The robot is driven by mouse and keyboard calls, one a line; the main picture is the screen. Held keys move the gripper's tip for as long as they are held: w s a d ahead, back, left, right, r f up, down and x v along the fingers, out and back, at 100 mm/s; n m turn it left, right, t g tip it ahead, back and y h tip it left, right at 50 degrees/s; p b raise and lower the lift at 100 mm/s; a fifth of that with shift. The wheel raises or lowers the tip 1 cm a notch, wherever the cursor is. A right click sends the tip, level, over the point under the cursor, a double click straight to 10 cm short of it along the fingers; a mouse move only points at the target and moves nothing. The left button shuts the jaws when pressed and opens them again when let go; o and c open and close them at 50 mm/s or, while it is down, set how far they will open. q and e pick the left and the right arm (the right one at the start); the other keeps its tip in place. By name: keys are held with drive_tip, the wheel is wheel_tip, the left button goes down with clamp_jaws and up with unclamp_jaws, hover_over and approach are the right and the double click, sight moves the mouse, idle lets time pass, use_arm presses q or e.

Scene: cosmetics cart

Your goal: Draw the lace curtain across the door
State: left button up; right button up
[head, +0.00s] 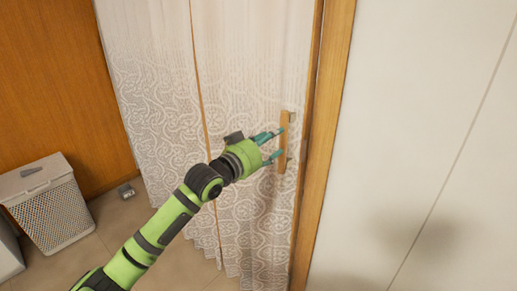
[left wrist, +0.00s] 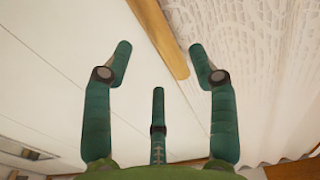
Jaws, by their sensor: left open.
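The white lace curtain (head: 155,110) hangs in folds across most of the doorway in the head view. A thin orange-brown line runs down it left of centre. A short upright wooden handle (head: 286,143) with dark mounts is at the curtain's right edge, beside the door frame. My left gripper (head: 277,144) is open at the handle, fingertips near its middle; contact cannot be told. In the left wrist view, a wooden bar (left wrist: 161,38), apparently the handle, shows between the spread fingers, with lace (left wrist: 258,60) to its right. My right gripper is not in view.
The wooden door frame (head: 324,140) stands just right of the handle, followed by a plain white wall (head: 430,130). An orange wood panel (head: 50,80) is at the left. A lidded white basket (head: 52,212) and a small grey block (head: 126,191) stand on the tiled floor (head: 118,225).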

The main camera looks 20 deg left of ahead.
use_arm(q)
drive_tip(key=v, duration=0.5)
drive_tip(key=shift+s+a, duration=0.1)
drive_tip(key=shift+s, duration=0.05)
drive_tip(key=s+a+f+n+g+y, duration=0.1)
drive_tip(key=s+a+f+g+y, duration=0.1)
drive_tip(key=f, duration=1)
drive_tip(key=s+a+f+n+g+y, duration=0.1)
drive_tip(key=a+f+g, duration=0.15)
drive_tip(key=f, duration=0.95)
drive_tip(key=s+a+f+n+g+y, duration=0.1)
drive_tip(key=s+a+f+y, duration=0.1)
drive_tip(key=f, duration=1)
drive_tip(key=s+f+g+y, duration=0.1)
drive_tip(key=s+f+g, duration=0.3)
drive_tip(key=s+f, duration=1.4)
drive_tip(key=s+d+f+g, duration=0.2)
drive_tip(key=s+f, duration=0.3)
drive_tip(key=s, duration=0.5)
drive_tip(key=s+d+f+m+g, duration=0.1)
drive_tip(key=s+f, duration=0.4)
drive_tip(key=s, duration=0.5)
drive_tip(key=s+d+f+g, duration=0.3)
drive_tip(key=s+f, duration=0.2)
drive_tip(key=s, duration=0.5)
drive_tip(key=shift+d+b, duration=0.3)
drive_tip(key=shift+d, duration=0.1)
